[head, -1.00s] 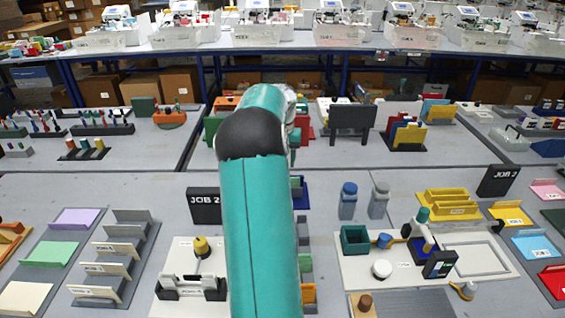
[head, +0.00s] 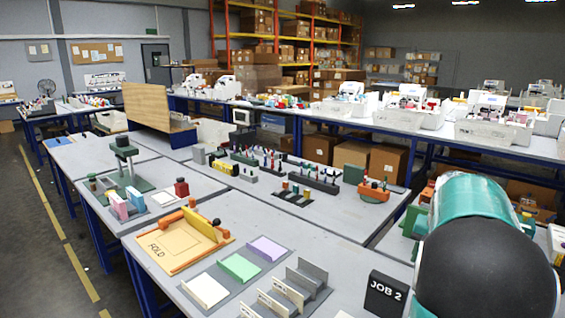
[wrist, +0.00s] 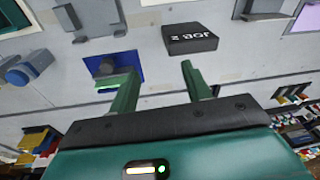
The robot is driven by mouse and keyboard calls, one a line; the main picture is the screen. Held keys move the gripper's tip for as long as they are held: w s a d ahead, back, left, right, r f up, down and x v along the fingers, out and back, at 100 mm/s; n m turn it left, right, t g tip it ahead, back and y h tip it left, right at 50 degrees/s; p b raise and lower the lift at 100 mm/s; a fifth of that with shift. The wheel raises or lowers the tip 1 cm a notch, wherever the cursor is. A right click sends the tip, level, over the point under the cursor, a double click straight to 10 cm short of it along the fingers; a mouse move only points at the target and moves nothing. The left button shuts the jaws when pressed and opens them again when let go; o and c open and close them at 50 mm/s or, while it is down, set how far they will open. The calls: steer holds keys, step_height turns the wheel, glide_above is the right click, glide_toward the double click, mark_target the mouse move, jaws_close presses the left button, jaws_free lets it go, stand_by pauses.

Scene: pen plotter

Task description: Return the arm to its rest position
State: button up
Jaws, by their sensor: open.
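My arm, teal with a black joint (head: 487,265), fills the lower right of the head view. My gripper (wrist: 158,78) shows only in the wrist view, where its two green fingers stand well apart with bare grey bench between them. It is open and empty. A black JOB 2 block (wrist: 190,40) lies beyond the right fingertip and appears upside down. A blue tray (wrist: 125,62) with a grey piece on it is behind the left finger, which partly covers it. I cannot tell the gap between fingers and bench.
In the head view, the black JOB 2 sign (head: 385,294) stands just left of my arm. An orange FOLD frame (head: 180,245) and coloured trays (head: 238,267) lie on the near bench. An aisle with a yellow line (head: 80,270) runs along the left. White machines (head: 405,112) line the rear table.

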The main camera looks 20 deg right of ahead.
steer(key=a+r+n+t, duration=0.1)
steer(key=a+r+n, duration=0.2)
steer(key=a, duration=0.8)
steer(key=a+r+n+t, duration=0.1)
steer(key=a+r+n, duration=0.1)
steer(key=a, duration=0.9)
steer(key=s+a+f+n+t, duration=0.1)
steer(key=s+a+n, duration=0.2)
steer(key=a, duration=0.6)
steer(key=s+a+f+n+t, duration=0.1)
steer(key=s+a+f+n, duration=0.1)
steer(key=s+a, duration=0.4)
steer(key=a+n, duration=0.1)
steer(key=a, duration=0.3)
steer(key=shift+s+y, duration=0.3)
steer(key=shift+s, duration=0.1)
